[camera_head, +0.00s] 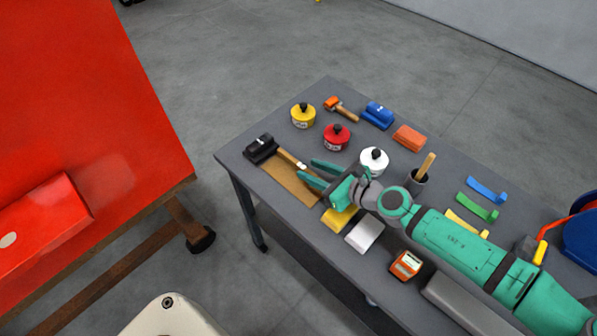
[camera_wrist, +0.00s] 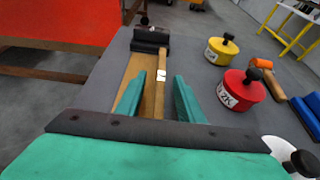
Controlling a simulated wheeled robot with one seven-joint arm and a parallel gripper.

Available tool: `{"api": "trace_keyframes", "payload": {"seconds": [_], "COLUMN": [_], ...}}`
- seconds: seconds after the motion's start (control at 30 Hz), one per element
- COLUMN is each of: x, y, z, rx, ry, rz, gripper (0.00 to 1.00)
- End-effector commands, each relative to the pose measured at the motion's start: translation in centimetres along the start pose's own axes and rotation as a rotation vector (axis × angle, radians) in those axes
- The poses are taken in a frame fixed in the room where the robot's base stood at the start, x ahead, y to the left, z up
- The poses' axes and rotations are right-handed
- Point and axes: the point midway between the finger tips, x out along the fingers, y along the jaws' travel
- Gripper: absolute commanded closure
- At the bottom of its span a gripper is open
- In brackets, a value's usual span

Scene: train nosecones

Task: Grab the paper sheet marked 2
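A flat brown sheet (camera_head: 290,187) lies near the table's left end; I can read no 2 on it. In the wrist view the brown sheet (camera_wrist: 139,64) lies beneath and beside a wooden-handled tool with a black head (camera_wrist: 150,40). The tool (camera_head: 261,148) also shows in the head view, with a small white label on its handle. My gripper (camera_head: 307,168) is open and empty, its green fingers above the sheet. In the wrist view my gripper (camera_wrist: 159,76) has the tool's handle between its fingers in the picture; contact cannot be told. The fingers hide part of the sheet.
Yellow (camera_head: 303,115), red (camera_head: 336,137) and white (camera_head: 374,160) pots stand beyond my gripper. A holder with a wooden-handled tool (camera_head: 420,176), blocks and coloured strips crowd the grey table (camera_head: 238,160). A red panel (camera_head: 80,90) stands left, across a floor gap.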

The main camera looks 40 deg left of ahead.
Motion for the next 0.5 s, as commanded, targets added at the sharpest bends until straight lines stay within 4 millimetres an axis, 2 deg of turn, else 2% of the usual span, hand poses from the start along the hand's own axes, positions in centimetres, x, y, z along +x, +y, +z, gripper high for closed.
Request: {"api": "trace_keyframes", "payload": {"seconds": [0.3, 0.5], "x": [4.0, 4.9], "y": [-0.2, -0.3], "z": [-0.2, -0.2], "rx": [0.0, 0.001], "ry": [-0.001, -0.001], "rz": [0.002, -0.001], "gripper": [0.66, 0.66]}}
